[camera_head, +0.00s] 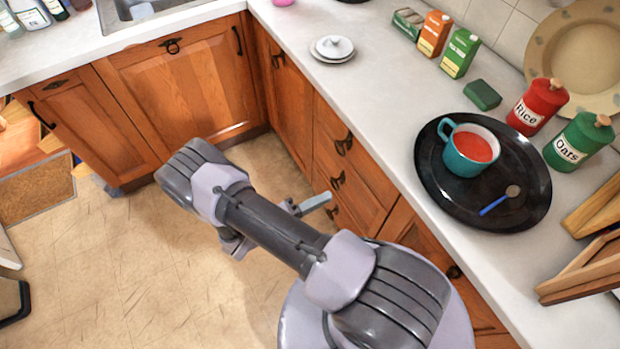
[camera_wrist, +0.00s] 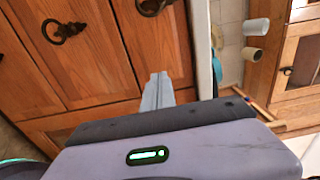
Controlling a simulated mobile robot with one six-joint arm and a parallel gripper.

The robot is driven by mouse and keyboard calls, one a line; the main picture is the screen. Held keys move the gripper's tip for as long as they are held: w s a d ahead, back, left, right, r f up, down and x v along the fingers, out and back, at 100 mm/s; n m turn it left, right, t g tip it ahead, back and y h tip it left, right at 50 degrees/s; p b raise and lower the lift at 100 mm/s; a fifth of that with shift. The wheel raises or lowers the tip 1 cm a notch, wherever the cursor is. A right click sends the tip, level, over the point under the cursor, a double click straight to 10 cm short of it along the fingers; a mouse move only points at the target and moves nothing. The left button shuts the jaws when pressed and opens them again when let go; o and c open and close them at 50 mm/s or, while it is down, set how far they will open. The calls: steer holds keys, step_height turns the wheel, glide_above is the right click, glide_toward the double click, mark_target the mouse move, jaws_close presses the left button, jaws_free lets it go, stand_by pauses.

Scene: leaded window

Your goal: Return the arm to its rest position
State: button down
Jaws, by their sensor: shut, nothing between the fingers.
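My arm is folded over the kitchen floor in front of the wooden cabinets in the head view. My gripper (camera_head: 318,203) pokes out from behind the forearm, pointing toward the drawers at the right. In the wrist view the gripper (camera_wrist: 158,85) shows its two pale fingers together, shut and empty. The drawer fronts (camera_wrist: 150,50) lie beyond the fingertips; I cannot tell the exact gap.
The counter (camera_head: 385,110) runs along the right. It carries a black tray (camera_head: 527,215) with a teal mug (camera_head: 465,160) and a spoon (camera_head: 500,200), plus a red Rice jar (camera_head: 538,105) and a green Oats jar (camera_head: 578,142). The floor (camera_head: 150,260) at left is mostly clear.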

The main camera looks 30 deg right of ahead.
steer(key=s+a+r+n+t+y, duration=0.1)
steer(key=a+r+n+y, duration=0.3)
steer(key=r+n, duration=0.6)
steer(key=s+a+r+n+t+y, duration=0.2)
steer(key=s+a+r+n+y, duration=0.2)
steer(key=r+n+y, duration=0.5)
steer(key=s+a+r+n+t+y, duration=0.2)
steer(key=r+n+y, duration=0.5)
steer(key=r+n, duration=0.5)
step_height(320, 180, up, 5)
steer(key=s+a, duration=0.1)
steer(key=a, duration=0.1)
steer(key=shift+a, duration=0.3)
steer(key=shift+s+r, duration=0.1)
